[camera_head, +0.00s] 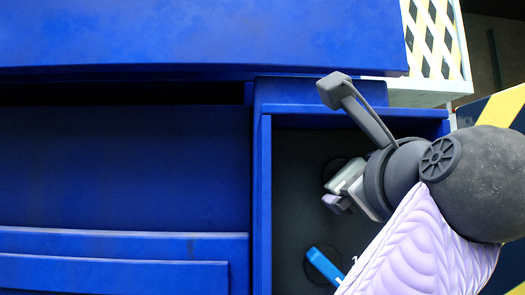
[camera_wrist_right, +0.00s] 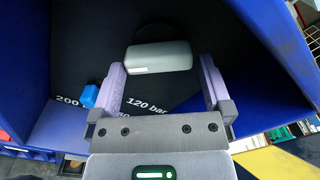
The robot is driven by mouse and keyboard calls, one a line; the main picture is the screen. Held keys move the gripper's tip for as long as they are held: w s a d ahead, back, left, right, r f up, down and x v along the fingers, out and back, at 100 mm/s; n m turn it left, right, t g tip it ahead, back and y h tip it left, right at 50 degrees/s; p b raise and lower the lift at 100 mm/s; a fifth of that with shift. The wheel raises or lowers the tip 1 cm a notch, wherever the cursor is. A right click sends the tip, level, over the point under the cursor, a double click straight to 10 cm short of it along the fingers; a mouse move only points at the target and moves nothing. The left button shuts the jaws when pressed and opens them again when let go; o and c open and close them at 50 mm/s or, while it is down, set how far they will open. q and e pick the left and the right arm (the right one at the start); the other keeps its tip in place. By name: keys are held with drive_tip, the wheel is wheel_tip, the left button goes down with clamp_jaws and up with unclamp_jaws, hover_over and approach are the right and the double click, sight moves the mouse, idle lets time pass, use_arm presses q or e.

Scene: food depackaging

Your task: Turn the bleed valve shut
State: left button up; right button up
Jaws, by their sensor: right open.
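A rounded grey handle (camera_wrist_right: 160,57) sits on a dark round base against the dark panel. It also shows in the head view (camera_head: 346,174), partly covered by my wrist. A smaller blue handle (camera_head: 325,265) is lower in the recess and shows at the left in the wrist view (camera_wrist_right: 90,96). I cannot tell which handle is the bleed valve. My right gripper (camera_wrist_right: 162,68) is open, its lilac fingers on either side of the grey handle, near its ends; contact is not clear. In the head view, a lilac fingertip (camera_head: 335,203) shows just below the grey handle. My left gripper is out of view.
Blue walls (camera_head: 263,200) enclose the dark panel (camera_head: 295,175). White labels, including "120 bar" (camera_wrist_right: 147,106) and "200", are on the panel.

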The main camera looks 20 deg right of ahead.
drive_tip(key=shift+w+d, duration=0.1)
drive_tip(key=shift+w, duration=0.45)
drive_tip(key=shift+w, duration=0.1)
drive_tip(key=c, duration=1)
drive_tip(key=shift+o, duration=0.2)
